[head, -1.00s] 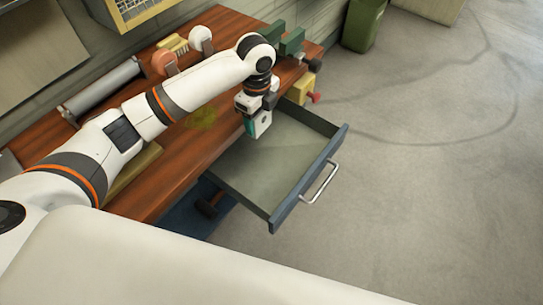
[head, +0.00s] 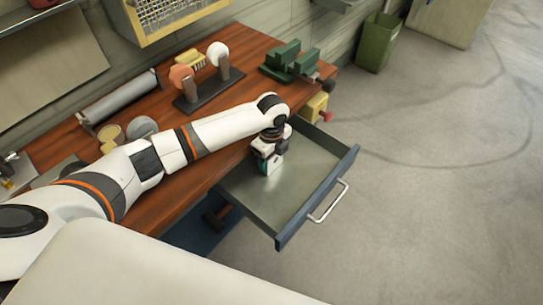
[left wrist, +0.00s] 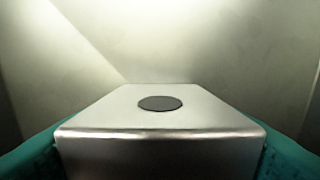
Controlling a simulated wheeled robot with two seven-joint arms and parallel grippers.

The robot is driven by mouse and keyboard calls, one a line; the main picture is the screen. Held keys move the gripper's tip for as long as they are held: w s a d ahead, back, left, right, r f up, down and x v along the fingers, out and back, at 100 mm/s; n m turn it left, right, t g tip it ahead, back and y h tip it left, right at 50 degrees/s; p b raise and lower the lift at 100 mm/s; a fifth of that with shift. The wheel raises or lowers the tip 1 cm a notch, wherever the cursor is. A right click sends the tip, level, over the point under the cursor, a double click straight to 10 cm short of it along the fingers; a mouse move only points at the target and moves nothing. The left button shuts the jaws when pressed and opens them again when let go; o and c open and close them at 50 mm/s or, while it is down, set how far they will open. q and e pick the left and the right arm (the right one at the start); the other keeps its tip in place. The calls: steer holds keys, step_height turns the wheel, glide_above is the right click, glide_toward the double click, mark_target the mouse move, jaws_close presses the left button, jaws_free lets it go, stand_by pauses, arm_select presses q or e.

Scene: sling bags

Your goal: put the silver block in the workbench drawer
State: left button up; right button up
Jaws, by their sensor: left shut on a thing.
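The silver block (left wrist: 160,116), with a dark round spot on its top face, fills the lower middle of the left wrist view. My left gripper (head: 266,170) is shut on it, with a teal finger on each side of the block. The workbench drawer (head: 305,190) is pulled open and looks empty inside. In the head view the gripper is over or within the left part of the drawer. The block is mostly hidden there, and I cannot tell whether it touches the drawer floor. My right gripper is not in view.
The wooden workbench (head: 165,205) carries a green vise (head: 290,62), a grinder-like tool (head: 208,90) and a grey roll (head: 120,97). A yellow block with a red knob (head: 315,107) is by the drawer's back corner. Open floor lies to the right.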

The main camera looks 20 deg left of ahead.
arm_select(q)
steer(key=o, duration=1.3)
steer(key=shift+f, duration=0.1)
step_height(320, 180, up, 12)
steer(key=shift+r, duration=0.2)
